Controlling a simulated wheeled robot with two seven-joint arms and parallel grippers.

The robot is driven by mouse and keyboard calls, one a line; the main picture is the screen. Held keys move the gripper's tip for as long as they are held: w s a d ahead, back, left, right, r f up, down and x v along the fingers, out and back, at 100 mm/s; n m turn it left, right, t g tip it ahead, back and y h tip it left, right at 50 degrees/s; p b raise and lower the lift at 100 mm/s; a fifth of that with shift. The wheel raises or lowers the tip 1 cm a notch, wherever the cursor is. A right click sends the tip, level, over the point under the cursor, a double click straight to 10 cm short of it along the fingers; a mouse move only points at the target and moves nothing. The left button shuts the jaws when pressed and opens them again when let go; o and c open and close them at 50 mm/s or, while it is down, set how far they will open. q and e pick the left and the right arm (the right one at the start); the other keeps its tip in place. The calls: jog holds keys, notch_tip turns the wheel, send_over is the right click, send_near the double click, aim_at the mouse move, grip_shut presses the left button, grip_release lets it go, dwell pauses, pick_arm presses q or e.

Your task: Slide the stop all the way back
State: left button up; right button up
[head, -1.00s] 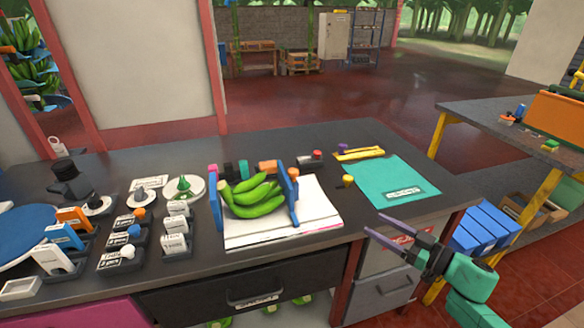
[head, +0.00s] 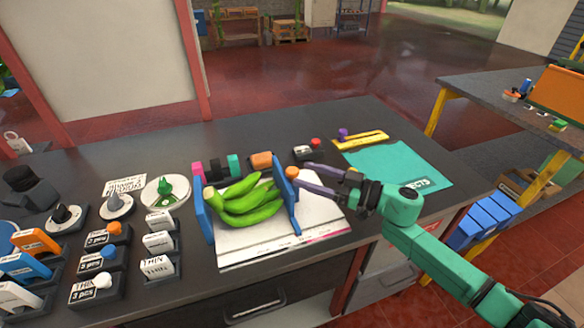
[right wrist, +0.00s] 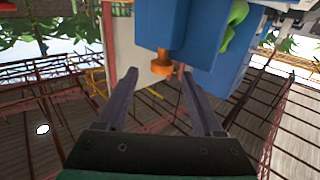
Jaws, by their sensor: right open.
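A blue upright plate (head: 286,200), which looks like the stop, stands at the right side of a bunch of green bananas (head: 245,200) on a white board (head: 262,248). An orange knob (head: 292,173) sticks out from its right side near the top. My right gripper (head: 305,178) is open, its purple fingers pointing left at the knob. In the right wrist view, the orange knob (right wrist: 160,66) lies between the fingertips (right wrist: 158,76), with blue plate (right wrist: 205,35) beyond. I cannot tell whether the fingers touch it. My left gripper is not in view.
A second blue plate (head: 206,215) stands left of the bananas. Behind are coloured blocks (head: 261,160) and a small box with a red button (head: 315,142). Labelled holders (head: 108,261) crowd the left. A teal mat (head: 400,166) lies on the right.

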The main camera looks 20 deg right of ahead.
aim_at(292, 170)
jog(key=x, duration=0.4)
jog(key=shift+a+r+p, duration=0.15)
jog(key=shift+a+p, duration=0.05)
jog(key=shift+p, duration=0.1)
jog(key=shift+w+a, duration=0.15)
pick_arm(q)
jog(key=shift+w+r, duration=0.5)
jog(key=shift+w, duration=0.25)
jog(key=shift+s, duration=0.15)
pick_arm(e)
grip_shut()
